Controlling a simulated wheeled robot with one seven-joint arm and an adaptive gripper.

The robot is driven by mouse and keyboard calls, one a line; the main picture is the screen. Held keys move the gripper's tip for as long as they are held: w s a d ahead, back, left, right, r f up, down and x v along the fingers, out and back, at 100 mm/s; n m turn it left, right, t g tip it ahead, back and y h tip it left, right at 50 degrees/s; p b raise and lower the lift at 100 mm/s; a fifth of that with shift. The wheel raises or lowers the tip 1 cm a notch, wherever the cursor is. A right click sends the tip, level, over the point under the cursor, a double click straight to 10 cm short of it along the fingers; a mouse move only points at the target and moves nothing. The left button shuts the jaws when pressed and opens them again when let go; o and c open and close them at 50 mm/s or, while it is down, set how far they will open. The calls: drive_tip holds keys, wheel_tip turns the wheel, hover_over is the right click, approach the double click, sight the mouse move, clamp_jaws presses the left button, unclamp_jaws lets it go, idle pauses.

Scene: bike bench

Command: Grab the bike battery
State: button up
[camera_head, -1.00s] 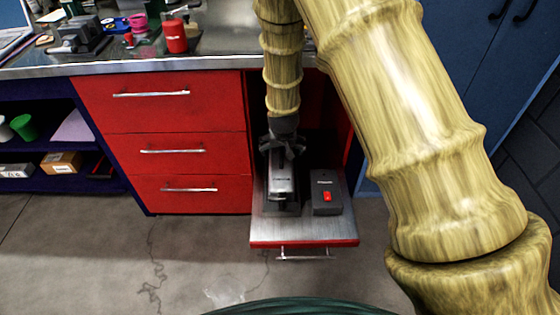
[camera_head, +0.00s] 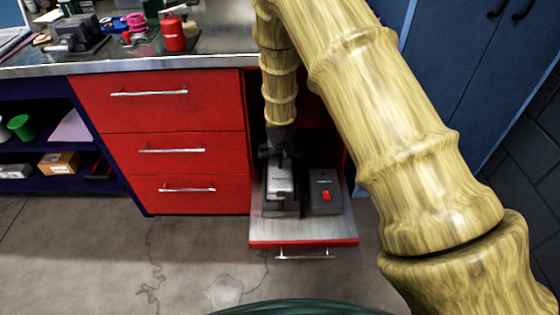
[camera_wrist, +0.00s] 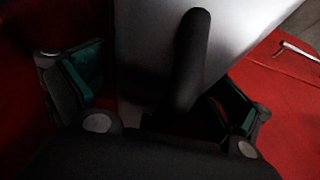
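The bike battery (camera_head: 279,181), a grey block with a small dark label, sits on the pulled-out shelf of the cabinet, at its left side. A dark upright part, seemingly its handle, rises at its back. My gripper (camera_head: 279,151) points down over the back of the battery. In the wrist view my gripper (camera_wrist: 160,92) is open, its green-padded fingers well apart. A rounded black bar (camera_wrist: 190,60) lies between them, in front of a pale grey surface. Whether the fingers touch the bar cannot be told. The battery's back is hidden by the gripper.
A dark grey box with a red switch (camera_head: 326,194) stands close to the battery's right. The metal shelf (camera_head: 300,231) has a red front edge and a handle. Red drawers (camera_head: 170,121) stand left; the cabinet opening closely surrounds my arm. Floor in front is clear.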

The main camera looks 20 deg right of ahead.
drive_tip(key=c, duration=1.7)
drive_tip(key=shift+w+r, duration=0.1)
drive_tip(key=shift+w, duration=0.05)
drive_tip(key=shift+c, duration=1.3)
drive_tip(key=shift+r, duration=0.15)
